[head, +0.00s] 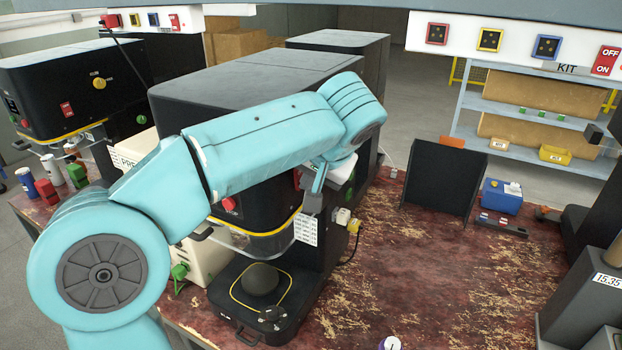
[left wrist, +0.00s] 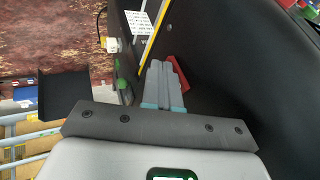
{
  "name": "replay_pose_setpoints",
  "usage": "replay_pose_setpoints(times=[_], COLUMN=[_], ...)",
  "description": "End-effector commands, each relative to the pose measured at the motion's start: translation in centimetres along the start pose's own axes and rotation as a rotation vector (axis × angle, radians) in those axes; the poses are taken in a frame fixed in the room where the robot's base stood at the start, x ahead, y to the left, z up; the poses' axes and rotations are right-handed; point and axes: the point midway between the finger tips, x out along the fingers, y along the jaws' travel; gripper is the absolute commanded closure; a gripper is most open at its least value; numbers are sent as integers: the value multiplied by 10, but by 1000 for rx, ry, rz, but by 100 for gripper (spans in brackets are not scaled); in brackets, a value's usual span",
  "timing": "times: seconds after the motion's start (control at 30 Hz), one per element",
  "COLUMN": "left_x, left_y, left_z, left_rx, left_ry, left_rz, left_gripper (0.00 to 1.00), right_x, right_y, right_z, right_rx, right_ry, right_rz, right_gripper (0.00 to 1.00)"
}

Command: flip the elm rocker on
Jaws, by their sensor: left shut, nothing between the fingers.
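A red rocker (left wrist: 178,70) shows on the black machine face in the left wrist view, partly hidden behind my fingers. In the head view a small red part (head: 297,179) shows beside my arm on the middle black seamer (head: 240,92); most of that face is covered by my arm. I cannot read a name for this rocker or tell its position. My left gripper (head: 315,195) is shut and empty in front of this seamer; its closed fingertips (left wrist: 158,66) are close to the rocker. I cannot tell whether they touch. My right gripper is not in view.
A red stop button (head: 229,204) and yellow-edged guard sit below my arm. Another black seamer with a red rocker (head: 67,109) stands at left. A black panel (head: 433,178) and blue box (head: 502,197) stand at right. The worn red bench (head: 390,270) is mostly clear in between.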

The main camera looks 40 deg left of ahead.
Motion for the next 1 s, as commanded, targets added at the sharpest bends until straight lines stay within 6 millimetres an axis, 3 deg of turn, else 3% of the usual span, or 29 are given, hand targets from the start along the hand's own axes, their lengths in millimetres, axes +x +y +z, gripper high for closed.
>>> replay_pose_setpoints(times=[1.0], left_x=[-11], left_y=[-9], left_z=[-6], left_rx=[-2], left_ry=[0], left_rz=[-3], left_gripper=[100], right_x=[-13], right_y=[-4], right_z=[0], right_rx=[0], right_ry=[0], right_rz=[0], right_gripper=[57])
